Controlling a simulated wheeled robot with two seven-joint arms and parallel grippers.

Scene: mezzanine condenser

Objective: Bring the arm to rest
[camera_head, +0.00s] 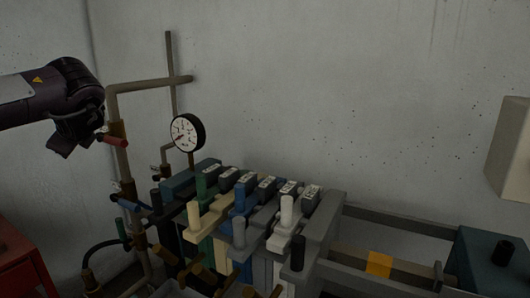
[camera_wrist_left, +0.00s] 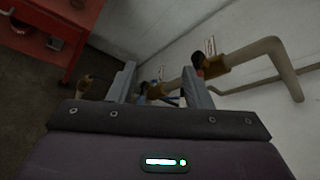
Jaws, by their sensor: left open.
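My left arm comes in from the left in the head view, dark with a yellow warning mark. Its gripper (camera_head: 82,138) points down beside the upright pipe (camera_head: 117,160). I see nothing held. My right gripper is not in view.
A pressure gauge (camera_head: 188,133) stands right of the pipe. A row of coloured levers or blocks (camera_head: 240,205) fills the lower middle. A red cabinet (camera_head: 22,262) is at lower left; it also shows in the left wrist view (camera_wrist_left: 58,25). The wall above the levers is bare.

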